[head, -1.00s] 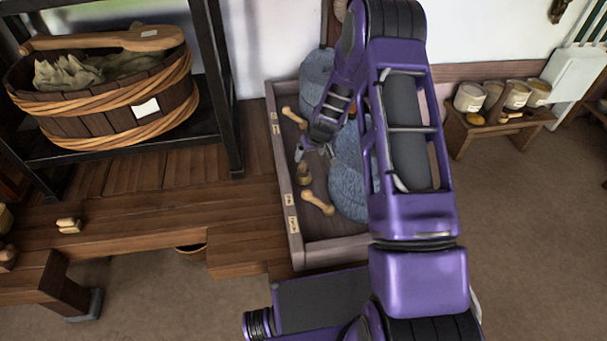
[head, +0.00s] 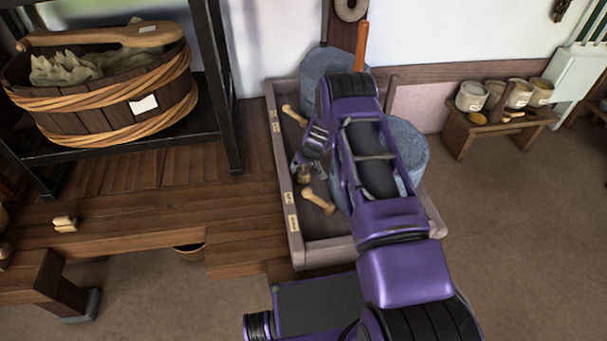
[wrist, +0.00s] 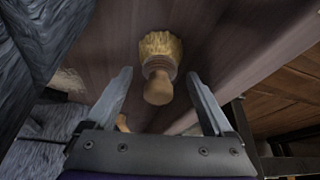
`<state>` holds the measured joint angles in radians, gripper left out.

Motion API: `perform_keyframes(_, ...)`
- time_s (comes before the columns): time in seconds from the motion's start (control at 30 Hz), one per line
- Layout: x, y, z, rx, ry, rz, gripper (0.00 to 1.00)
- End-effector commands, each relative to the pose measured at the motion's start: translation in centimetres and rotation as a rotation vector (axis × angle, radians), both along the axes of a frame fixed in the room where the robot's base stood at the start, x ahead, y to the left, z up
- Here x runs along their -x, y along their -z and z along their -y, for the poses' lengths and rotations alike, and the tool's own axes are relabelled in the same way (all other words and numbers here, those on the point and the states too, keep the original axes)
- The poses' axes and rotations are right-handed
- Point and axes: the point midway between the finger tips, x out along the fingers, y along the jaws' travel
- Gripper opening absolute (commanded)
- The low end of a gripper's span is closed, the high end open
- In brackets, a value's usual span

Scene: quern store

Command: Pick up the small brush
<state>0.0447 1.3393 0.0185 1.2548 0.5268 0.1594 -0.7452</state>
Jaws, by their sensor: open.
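The small brush (wrist: 158,68) has a turned wooden handle and a yellow bristle tuft. In the wrist view it lies ahead of and between the open fingers of my gripper (wrist: 165,95), with its handle end toward me; I cannot tell whether it touches a finger. In the head view the brush (head: 305,174) is in a wooden tray (head: 294,240), near its left wall. My gripper (head: 308,168) is right above it there, and my arm hides part of the tray.
Blue-grey millstones (head: 407,145) fill the tray's right side. Wooden bone-shaped handles (head: 318,202) lie near the brush. A black rack (head: 232,120) with a wooden tub (head: 110,108) stands at left. A low bench (head: 470,135) with pots is at right.

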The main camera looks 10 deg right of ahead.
Motion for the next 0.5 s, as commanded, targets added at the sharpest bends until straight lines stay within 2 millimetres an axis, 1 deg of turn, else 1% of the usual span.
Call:
perform_keyframes(0.03,-0.2,0.9,0.0,0.001,-0.001,-0.001,0.87)
perform_keyframes(0.13,-0.7,1.7,-0.1,0.001,0.000,0.000,0.87)
perform_keyframes(0.43,-0.9,1.9,-0.2,0.000,0.000,0.000,0.87)
perform_keyframes(0.47,-0.9,1.9,-0.1,0.000,0.000,0.000,0.83)
perform_keyframes(0.5,-0.9,1.9,-0.1,0.000,0.000,0.000,0.76)
